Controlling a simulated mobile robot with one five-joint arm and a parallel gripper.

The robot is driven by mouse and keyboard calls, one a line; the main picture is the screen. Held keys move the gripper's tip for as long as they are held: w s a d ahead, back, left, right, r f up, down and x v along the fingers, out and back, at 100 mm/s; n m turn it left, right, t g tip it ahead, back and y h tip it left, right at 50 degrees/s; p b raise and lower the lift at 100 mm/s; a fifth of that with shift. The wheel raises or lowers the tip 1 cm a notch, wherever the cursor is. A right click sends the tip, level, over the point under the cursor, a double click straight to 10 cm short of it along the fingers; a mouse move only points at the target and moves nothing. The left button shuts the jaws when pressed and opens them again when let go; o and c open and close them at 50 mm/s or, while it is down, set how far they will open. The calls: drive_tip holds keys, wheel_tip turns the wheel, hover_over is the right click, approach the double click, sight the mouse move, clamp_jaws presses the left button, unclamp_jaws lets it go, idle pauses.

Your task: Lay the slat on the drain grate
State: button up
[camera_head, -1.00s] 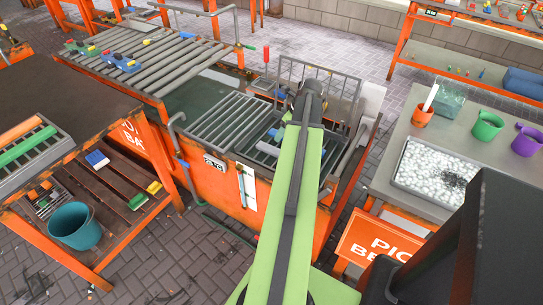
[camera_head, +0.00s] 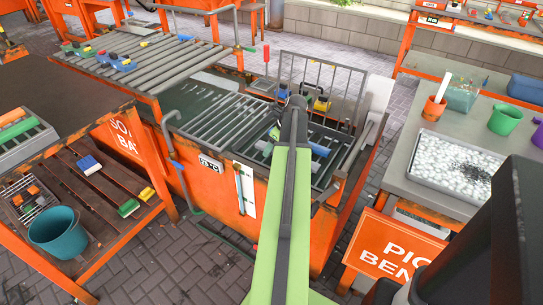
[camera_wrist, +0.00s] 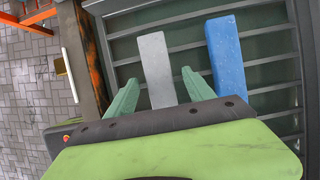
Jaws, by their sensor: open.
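In the wrist view a grey slat (camera_wrist: 155,68) and a blue slat (camera_wrist: 225,50) lie side by side, apart, above dark parallel bars. My gripper (camera_wrist: 159,77) is open, its two green fingers on either side of the grey slat's near end. I cannot tell whether they touch it. In the head view the blue slat (camera_head: 318,150) shows right of my arm and part of the grey slat (camera_head: 264,147) left of it, in a dark barred bay of the orange tank. My fingers are hidden there. A grate of grey bars (camera_head: 222,121), probably the drain grate, lies bare left of that bay.
An upright wire rack (camera_head: 322,80) stands behind the bay. A roller table (camera_head: 150,62) with coloured blocks is at the back left. A bench on the right holds a tray of white pellets (camera_head: 450,185) and cups. A teal bucket (camera_head: 56,232) stands lower left.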

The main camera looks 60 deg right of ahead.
drive_tip(key=shift+r, duration=0.1)
drive_tip(key=shift+c, duration=0.4)
clamp_jaws()
wheel_tip(320, 180, up, 5)
drive_tip(key=p, duration=0.4)
drive_tip(key=shift+f+p, duration=0.2)
drive_tip(key=shift+p, duration=0.2)
drive_tip(key=w+d+r+p, duration=0.5)
drive_tip(key=d+r+p, duration=0.1)
drive_tip(key=d, duration=0.4)
drive_tip(key=shift+d+r+p, duration=0.25)
drive_tip(key=shift+r+p, duration=0.05)
